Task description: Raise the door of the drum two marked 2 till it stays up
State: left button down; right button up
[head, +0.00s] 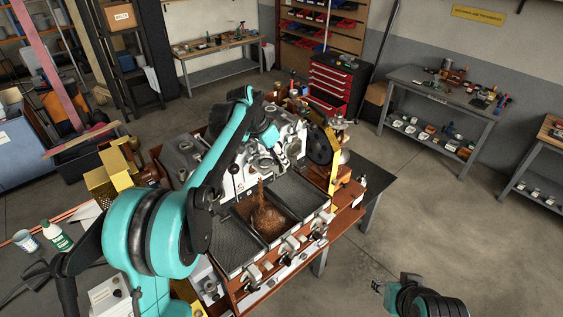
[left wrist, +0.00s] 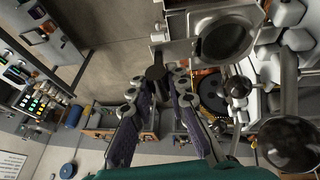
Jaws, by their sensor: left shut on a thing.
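The sample roaster (head: 296,135) stands in the middle of the head view, with several metal drum fronts. Brown beans (head: 266,222) stream down from a drum front into the middle one of its dark trays. In the left wrist view, a metal drum front with a round dark opening (left wrist: 222,40) is at the top. My left gripper (left wrist: 158,88) has its two fingers on either side of a black handle (left wrist: 156,72) beside that front. In the head view my arm hides its fingertips. The mark 2 is not readable. My right gripper (head: 379,287) hangs at the lower right, away from the roaster.
Empty trays (head: 298,198) flank the bean tray, with levers along the roaster's front edge. A black wheel (head: 318,145) and yellow post are at its right end. A red tool cabinet (head: 331,85) and a bench (head: 440,100) stand behind. Floor at right is clear.

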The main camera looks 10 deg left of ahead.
pick_arm(q)
jog(key=c, duration=1.4)
grip_release()
jog(key=shift+c, duration=0.2)
jog(key=v, duration=1.2)
jog(key=shift+s, duration=0.1)
jog(key=s+d+r+p, duration=0.3)
jog(key=r+p, duration=0.1)
jog(key=r, duration=0.2)
jog(key=shift+d, duration=0.4)
